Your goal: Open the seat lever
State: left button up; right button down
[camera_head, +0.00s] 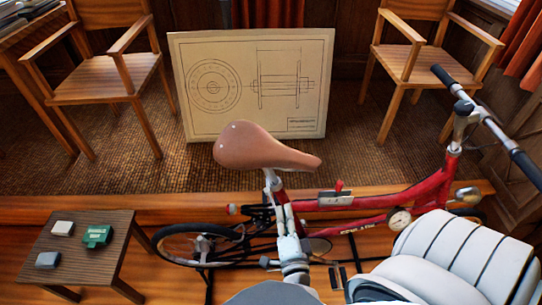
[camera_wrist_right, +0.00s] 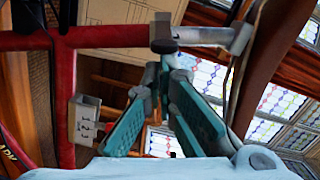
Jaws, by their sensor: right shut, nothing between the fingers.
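A red bicycle (camera_head: 435,190) with a brown saddle (camera_head: 262,150) stands in front of me. Its silver seat post (camera_head: 270,181) drops from the saddle. My right gripper (camera_head: 287,212) is just below the saddle, beside the seat post. In the right wrist view, its teal-padded fingers (camera_wrist_right: 165,73) converge, shut with nothing between them. Just past the fingertips is a dark round end on a pale metal bar (camera_wrist_right: 208,36), which may be the seat lever; I cannot tell if they touch. In the head view the gripper hides that area. My left gripper is out of view.
A box with a red lever (camera_head: 338,186) sits on the frame. A drawing board (camera_head: 250,118) and wooden chairs (camera_head: 108,88) stand behind.

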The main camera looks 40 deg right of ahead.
notch_tip(320, 180, up, 10)
dwell(0.6)
jog(key=shift+s+r, duration=0.1)
dwell(0.3)
